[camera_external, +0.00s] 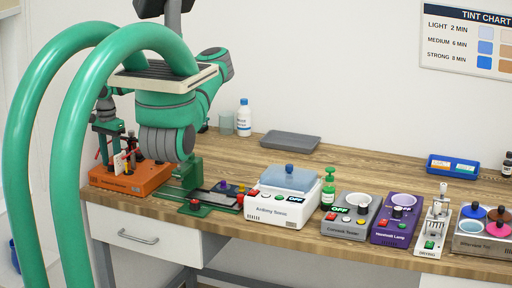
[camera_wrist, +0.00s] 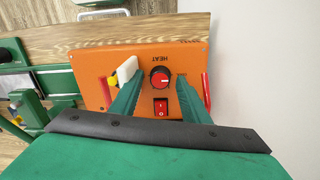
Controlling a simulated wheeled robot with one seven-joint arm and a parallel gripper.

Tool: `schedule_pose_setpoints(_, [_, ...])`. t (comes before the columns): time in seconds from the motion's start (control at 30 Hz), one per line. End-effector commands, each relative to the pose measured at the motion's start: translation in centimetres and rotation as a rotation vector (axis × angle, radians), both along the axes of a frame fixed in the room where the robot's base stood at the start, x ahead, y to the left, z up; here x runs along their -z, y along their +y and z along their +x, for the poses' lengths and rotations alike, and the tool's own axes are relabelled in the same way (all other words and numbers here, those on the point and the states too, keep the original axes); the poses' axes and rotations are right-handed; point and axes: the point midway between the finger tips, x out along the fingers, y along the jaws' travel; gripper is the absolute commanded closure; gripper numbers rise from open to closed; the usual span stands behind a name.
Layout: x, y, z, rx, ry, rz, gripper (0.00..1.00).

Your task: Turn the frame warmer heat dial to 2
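The frame warmer is an orange box (camera_external: 130,182) at the left end of the bench. In the wrist view its orange top (camera_wrist: 193,40) shows from above, with upside-down HEAT lettering. The red heat dial (camera_wrist: 159,78) has a dark ring and a small pale mark toward the right; its scale numbers are not readable. A red rocker switch (camera_wrist: 161,107) sits below it. My gripper (camera_wrist: 158,79) is open, its green fingers apart on either side of the dial in this view. I cannot tell whether they touch it. The dial is not clear in the external view.
A white block (camera_wrist: 127,68) stands on the warmer beside the left finger. A green-railed device (camera_external: 190,208) lies just right of the warmer. Further right are a white box with a blue lid (camera_external: 287,180), a green bottle (camera_external: 328,188) and a purple lamp unit (camera_external: 392,230).

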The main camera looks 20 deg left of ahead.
Motion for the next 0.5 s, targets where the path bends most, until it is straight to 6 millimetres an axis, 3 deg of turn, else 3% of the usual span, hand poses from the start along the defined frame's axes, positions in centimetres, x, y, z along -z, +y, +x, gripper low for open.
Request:
schedule_pose_setpoints(0.03, [-0.02,0.00,0.00,0.000,0.000,0.000,0.71])
schedule_pose_setpoints(0.13, [-0.03,0.00,0.01,0.000,0.000,0.000,0.95])
schedule_pose_setpoints(0.17, [-0.03,0.00,0.01,0.000,0.000,0.000,0.98])
schedule_pose_setpoints(0.5, [-0.06,-0.01,0.02,0.039,0.000,0.000,0.97])
